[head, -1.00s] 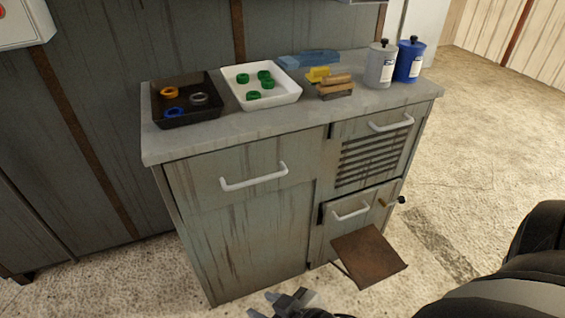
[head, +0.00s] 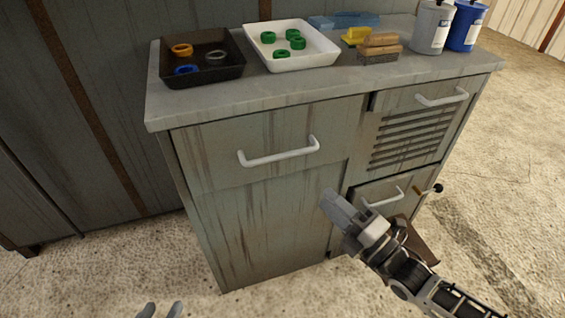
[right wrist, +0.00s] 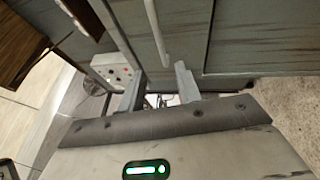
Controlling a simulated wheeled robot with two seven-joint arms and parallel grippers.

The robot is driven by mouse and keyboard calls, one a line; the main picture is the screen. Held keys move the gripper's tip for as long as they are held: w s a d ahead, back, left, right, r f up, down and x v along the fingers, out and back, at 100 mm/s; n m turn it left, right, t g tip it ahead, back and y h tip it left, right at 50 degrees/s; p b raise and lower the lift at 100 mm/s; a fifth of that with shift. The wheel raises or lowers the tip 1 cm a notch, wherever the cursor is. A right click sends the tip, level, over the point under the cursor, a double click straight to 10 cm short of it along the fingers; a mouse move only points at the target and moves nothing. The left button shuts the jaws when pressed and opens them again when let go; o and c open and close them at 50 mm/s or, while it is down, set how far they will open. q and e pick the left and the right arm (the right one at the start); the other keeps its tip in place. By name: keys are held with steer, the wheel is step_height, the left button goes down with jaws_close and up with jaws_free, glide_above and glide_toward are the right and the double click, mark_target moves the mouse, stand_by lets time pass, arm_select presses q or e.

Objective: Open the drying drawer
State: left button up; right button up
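The grey cabinet has a wide drawer (head: 262,140) at upper left with a white bar handle (head: 280,154). At upper right is a slatted drawer front (head: 405,143) with its own white handle (head: 443,98). Both fronts look shut. My right gripper (head: 330,200) is in front of the cabinet, below the wide drawer and left of the lower right door. In the right wrist view its two fingers (right wrist: 160,88) are apart with nothing between them; a white handle (right wrist: 158,35) shows beyond. My left gripper (head: 161,310) is at the bottom edge, fingertips apart, empty.
The lower right door (head: 385,192) has a white handle and a dark-knobbed latch (head: 430,190). A rusty brown flap (head: 426,243) juts out below it, partly behind my right arm. Trays, blocks and two canisters stand on the counter (head: 310,85). Floor at left front is clear.

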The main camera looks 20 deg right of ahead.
mark_target(282, 154)
steer(key=b+x, duration=0.1)
steer(key=x, duration=1.4)
steer(key=shift+w+a, duration=0.15)
steer(key=shift+w, duration=0.1)
steer(key=shift+s, duration=0.1)
jaws_close()
